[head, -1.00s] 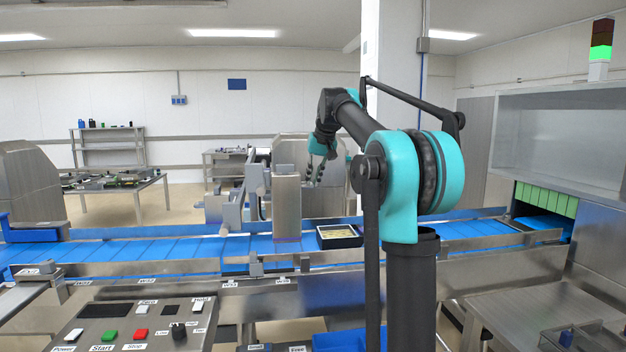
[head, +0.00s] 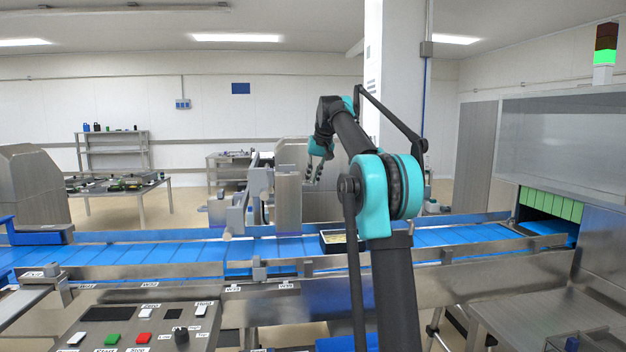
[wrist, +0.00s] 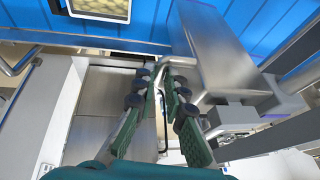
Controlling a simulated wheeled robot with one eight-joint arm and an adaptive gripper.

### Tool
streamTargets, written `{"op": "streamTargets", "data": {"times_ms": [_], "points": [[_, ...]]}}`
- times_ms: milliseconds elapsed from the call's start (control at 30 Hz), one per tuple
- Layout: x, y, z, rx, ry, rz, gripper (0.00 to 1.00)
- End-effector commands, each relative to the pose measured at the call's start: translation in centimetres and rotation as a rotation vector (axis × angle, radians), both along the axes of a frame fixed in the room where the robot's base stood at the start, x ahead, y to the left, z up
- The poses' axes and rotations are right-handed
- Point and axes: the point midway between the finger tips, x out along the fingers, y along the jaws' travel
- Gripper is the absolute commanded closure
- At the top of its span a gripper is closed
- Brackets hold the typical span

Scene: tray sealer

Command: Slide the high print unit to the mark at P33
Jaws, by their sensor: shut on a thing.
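The high print unit, a tall brushed-steel box (head: 287,203), stands over the blue conveyor left of the picture's middle. In the wrist view its steel body (wrist: 212,45) shows at upper right, with a pale bent handle (wrist: 181,62) on its side. My gripper (head: 316,172) is at the unit's upper right in the head view. In the wrist view its green-padded fingers (wrist: 160,88) are closed around the handle, whose gripped part is partly hidden. I cannot make out the P33 mark in either view.
A black tray with yellowish contents (head: 341,241) sits on the conveyor (head: 190,251) right of the unit. A grey bracket assembly (head: 258,182) stands close on its left. A control panel (head: 140,325) is in front, and the machine's tunnel mouth with green strips (head: 547,212) is at right.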

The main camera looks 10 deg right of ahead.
Motion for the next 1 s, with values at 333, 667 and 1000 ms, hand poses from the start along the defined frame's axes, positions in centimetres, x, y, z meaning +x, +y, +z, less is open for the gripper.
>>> {"op": "streamTargets", "data": {"times_ms": [333, 667, 1000], "points": [[0.0, 0.0, 0.0, 0.000, -0.001, 0.000, 0.68], [-0.2, -0.1, 0.4, 0.000, 0.000, 0.000, 0.68], [-2.5, -1.1, 5.9, -0.001, -0.001, -0.001, 0.68]]}}
